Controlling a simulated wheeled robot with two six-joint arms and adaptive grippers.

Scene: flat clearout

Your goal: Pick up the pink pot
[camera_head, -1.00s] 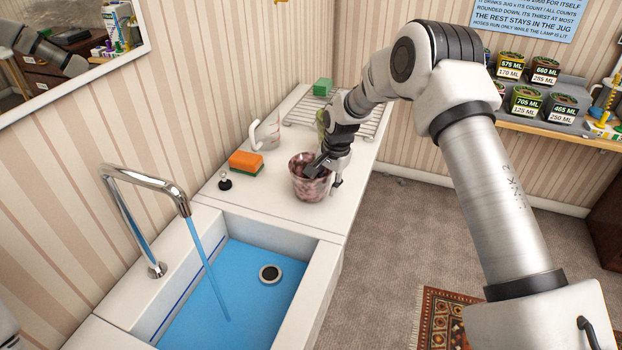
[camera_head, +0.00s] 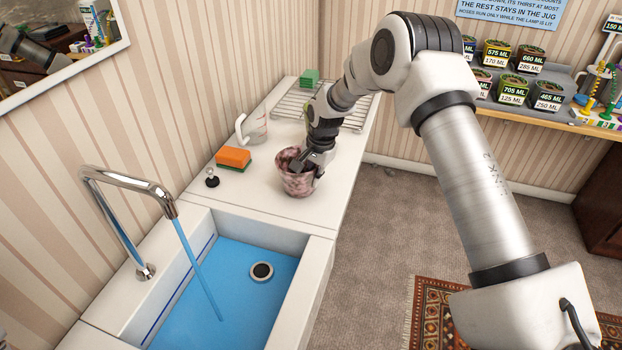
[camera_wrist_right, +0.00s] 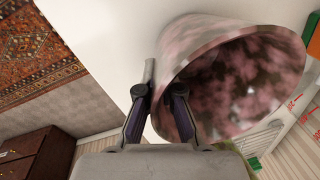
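The pink pot (camera_head: 297,183), marbled in pink and dark red, stands upright on the white counter beside the sink. In the right wrist view the pot (camera_wrist_right: 255,85) shows large and tilted, its open mouth facing the camera. My right gripper (camera_head: 306,165) comes down over its right rim. One finger is inside the pot and the other is against its outside, so the wall is between them. My left gripper is not in view.
The sink (camera_head: 235,270) with running tap (camera_head: 130,190) lies in front. An orange sponge (camera_head: 234,157), small black-and-silver stopper (camera_head: 211,178) and clear jug (camera_head: 252,128) stand left of the pot. A wire rack (camera_head: 290,103) and green block (camera_head: 310,77) are behind.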

